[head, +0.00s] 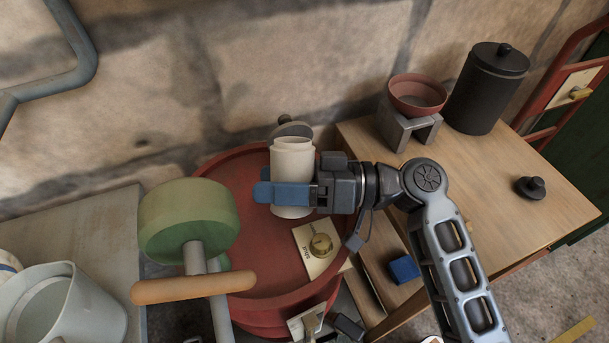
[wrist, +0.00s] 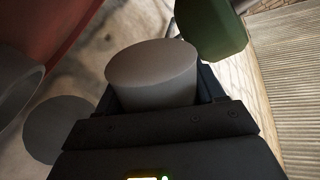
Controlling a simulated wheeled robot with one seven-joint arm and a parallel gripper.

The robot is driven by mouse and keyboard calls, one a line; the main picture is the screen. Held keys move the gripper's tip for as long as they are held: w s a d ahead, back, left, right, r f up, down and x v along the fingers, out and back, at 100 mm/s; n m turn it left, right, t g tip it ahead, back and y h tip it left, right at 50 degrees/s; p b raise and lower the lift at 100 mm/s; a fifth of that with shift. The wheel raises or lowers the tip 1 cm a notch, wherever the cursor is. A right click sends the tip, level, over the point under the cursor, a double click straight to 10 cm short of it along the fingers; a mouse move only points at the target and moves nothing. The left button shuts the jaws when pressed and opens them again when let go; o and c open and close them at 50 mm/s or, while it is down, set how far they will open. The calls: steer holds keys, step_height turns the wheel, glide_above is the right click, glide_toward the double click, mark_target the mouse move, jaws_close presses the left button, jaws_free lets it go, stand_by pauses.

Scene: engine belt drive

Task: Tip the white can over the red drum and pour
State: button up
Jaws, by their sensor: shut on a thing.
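The white can (head: 292,160) is upright in my gripper (head: 270,193), whose blue fingers are closed around its lower part. In the head view it is above the back part of the red drum (head: 265,268), and I cannot tell how far its base is from the drum. In the wrist view a pale, shaded cylinder, apparently the can (wrist: 152,78), sits between the fingers. A grey round piece (head: 292,130) with a dark knob shows just behind the can's mouth. The can's inside is hidden.
A green wheel (head: 188,215) with a wooden handle (head: 193,288) stands at the drum's left front. A brass knob (head: 321,245) on a cream plate is on the drum. The wooden table (head: 490,190) at right bears a red bowl (head: 418,95) and black canister (head: 487,88).

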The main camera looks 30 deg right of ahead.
steer(key=n+b, duration=0.1)
steer(key=s+n+b, duration=0.1)
steer(key=a+n+b, duration=0.1)
steer(key=shift+s+r+b, duration=0.15)
steer(key=shift+r+b, duration=0.1)
steer(key=shift+b, duration=0.05)
steer(key=r, duration=0.2)
steer(key=r+n+p, duration=0.1)
steer(key=r, duration=0.1)
steer(key=r+n+p, duration=0.1)
steer(key=r, duration=0.1)
steer(key=shift+s+a, duration=0.15)
steer(key=shift+s, duration=0.15)
steer(key=shift+s+f+n+b, duration=0.15)
steer(key=shift+n+b, duration=0.15)
steer(key=shift+b, duration=0.3)
steer(key=shift+s+a+r+n+g+b, duration=0.2)
steer(key=shift+r+n+g+b, duration=0.1)
steer(key=shift+r+n+b, duration=0.3)
steer(key=shift+r+p, duration=1.25)
steer(key=shift+r, duration=0.7)
